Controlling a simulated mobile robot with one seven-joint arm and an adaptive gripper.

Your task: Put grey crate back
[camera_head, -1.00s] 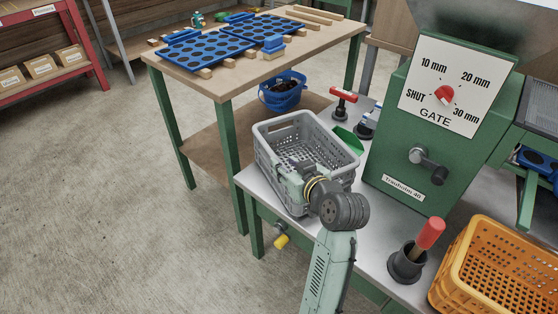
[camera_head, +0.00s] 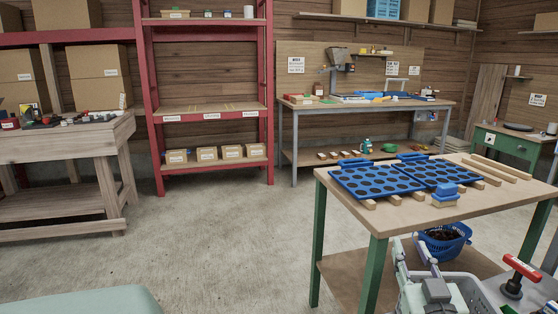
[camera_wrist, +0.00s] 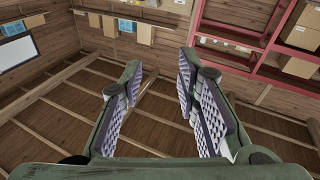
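A red shelf rack (camera_head: 148,100) has an empty, labelled middle board and small boxes (camera_head: 207,154) below. A green-legged table (camera_head: 345,222) holds blue trays (camera_head: 375,182); a blue basket (camera_head: 446,243) is beneath. A red-handled tool (camera_head: 520,270) stands at right. Floor between is clear.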

